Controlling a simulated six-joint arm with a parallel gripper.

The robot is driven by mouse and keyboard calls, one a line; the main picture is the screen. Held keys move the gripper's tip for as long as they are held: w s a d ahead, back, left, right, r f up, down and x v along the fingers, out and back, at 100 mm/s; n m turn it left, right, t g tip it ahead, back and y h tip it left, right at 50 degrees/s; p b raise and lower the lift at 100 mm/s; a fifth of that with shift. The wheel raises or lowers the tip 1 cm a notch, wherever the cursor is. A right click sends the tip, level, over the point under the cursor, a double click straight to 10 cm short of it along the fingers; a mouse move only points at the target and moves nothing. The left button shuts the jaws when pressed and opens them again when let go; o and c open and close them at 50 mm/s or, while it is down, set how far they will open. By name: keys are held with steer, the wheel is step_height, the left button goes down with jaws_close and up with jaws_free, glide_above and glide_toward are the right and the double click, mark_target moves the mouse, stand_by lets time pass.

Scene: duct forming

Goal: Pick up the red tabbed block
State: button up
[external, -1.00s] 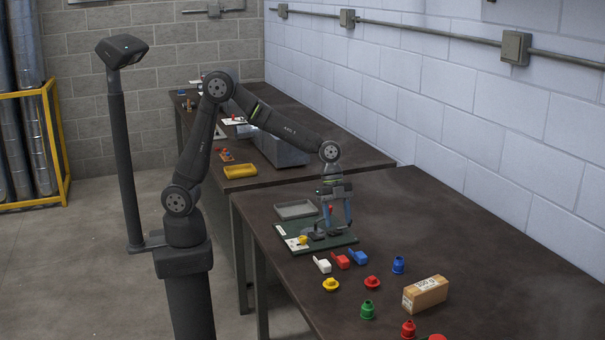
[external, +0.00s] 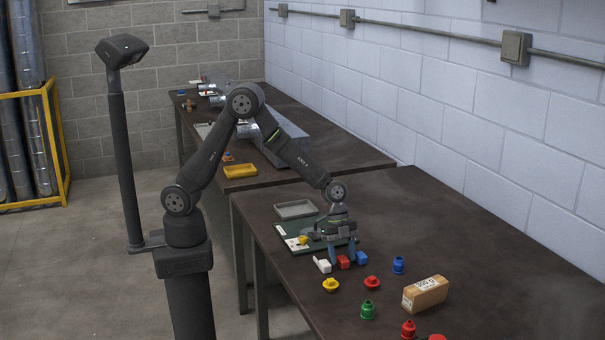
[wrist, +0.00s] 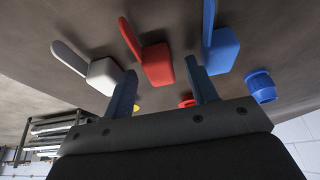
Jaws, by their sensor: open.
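The red tabbed block (external: 344,262) lies on the dark table between a white tabbed block (external: 322,265) and a blue tabbed block (external: 361,258). In the wrist view the red tabbed block (wrist: 157,64) shows its cube body and long tab, ahead of the fingers. My gripper (external: 343,260) is over the row, pointing down, with its blue fingers apart. In the wrist view my gripper (wrist: 163,85) has nothing between its fingers, and the red block appears centred in the gap.
The white block (wrist: 103,74) and blue block (wrist: 219,50) stand close on either side. A green board (external: 292,232) and a grey tray (external: 296,209) are behind. Yellow, red, green and blue knobbed pieces and a cardboard box (external: 425,294) are in front.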

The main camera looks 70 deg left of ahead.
steer(key=c, duration=1.1)
steer(key=shift+r, duration=0.1)
